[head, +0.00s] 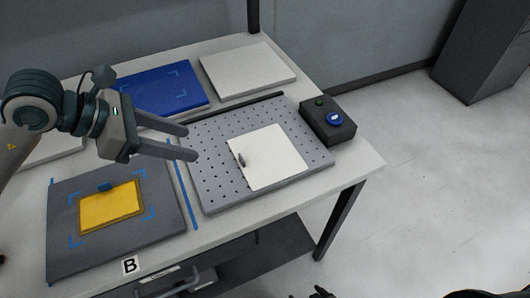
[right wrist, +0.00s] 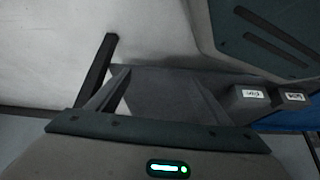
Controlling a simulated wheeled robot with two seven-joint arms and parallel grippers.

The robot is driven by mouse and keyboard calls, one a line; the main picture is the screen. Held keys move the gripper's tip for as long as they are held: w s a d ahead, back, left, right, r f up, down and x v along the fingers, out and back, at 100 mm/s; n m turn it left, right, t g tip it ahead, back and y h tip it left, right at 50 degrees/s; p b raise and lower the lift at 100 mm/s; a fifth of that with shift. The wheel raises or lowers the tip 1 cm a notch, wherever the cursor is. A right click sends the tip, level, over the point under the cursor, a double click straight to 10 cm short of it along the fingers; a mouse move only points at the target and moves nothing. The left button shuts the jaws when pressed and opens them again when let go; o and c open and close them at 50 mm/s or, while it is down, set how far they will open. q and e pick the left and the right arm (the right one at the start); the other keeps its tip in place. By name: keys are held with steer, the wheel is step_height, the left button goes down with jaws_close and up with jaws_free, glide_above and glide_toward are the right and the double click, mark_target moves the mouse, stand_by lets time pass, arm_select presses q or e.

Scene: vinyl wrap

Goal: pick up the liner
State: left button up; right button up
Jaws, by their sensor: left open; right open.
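A white square sheet (head: 268,157) with a small dark tab at its left edge lies flat on a grey perforated plate (head: 205,196); it may be the liner, but I cannot tell for sure. A yellow sheet (head: 108,207) with a blue tab lies on a dark grey mat (head: 75,258) with blue corner marks. My left gripper (head: 191,142) is open and empty, above the plate's left part, with its fingers pointing right towards the white sheet and apart from it. My right gripper (right wrist: 155,80) is open and empty in the right wrist view, away from the sheets.
A dark box (head: 328,122) with a blue and a green button stands right of the plate. A blue mat (head: 160,92) and a pale board (head: 248,70) lie at the back of the white table (head: 358,170). A label B (head: 130,265) is at the front edge. Open floor lies right.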

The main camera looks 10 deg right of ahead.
arm_select(q)
steer(key=p, duration=0.2)
glide_toward(240, 158)
steer(key=shift+s+d, duration=0.15)
steer(key=shift+d, duration=0.45)
steer(key=shift+d+f, duration=0.35)
steer(key=shift+f, duration=0.05)
steer(key=shift+w+d+f, duration=0.3)
steer(key=shift+d+f, duration=0.05)
steer(key=shift+f, duration=0.15)
arm_select(e)
steer(key=shift+s+a+r+t, duration=0.4)
steer(key=shift+a+r+t, duration=0.1)
steer(key=shift+a+r, duration=0.05)
arm_select(q)
steer(key=shift+p, duration=0.3)
steer(key=shift+w+d+f, duration=0.1)
steer(key=shift+d+f, duration=0.2)
steer(key=p+x, duration=0.2)
steer(key=x, duration=0.2)
steer(key=shift+w+f, duration=0.15)
steer(key=shift+f, duration=0.1)
steer(key=shift+a, duration=0.1)
jaws_close()
arm_select(e)
steer(key=s+d+f+g, duration=0.2)
steer(key=s, duration=0.4)
steer(key=shift+s+d+f, duration=0.15)
steer(key=shift+d+f, duration=0.1)
steer(key=shift+d, duration=0.15)
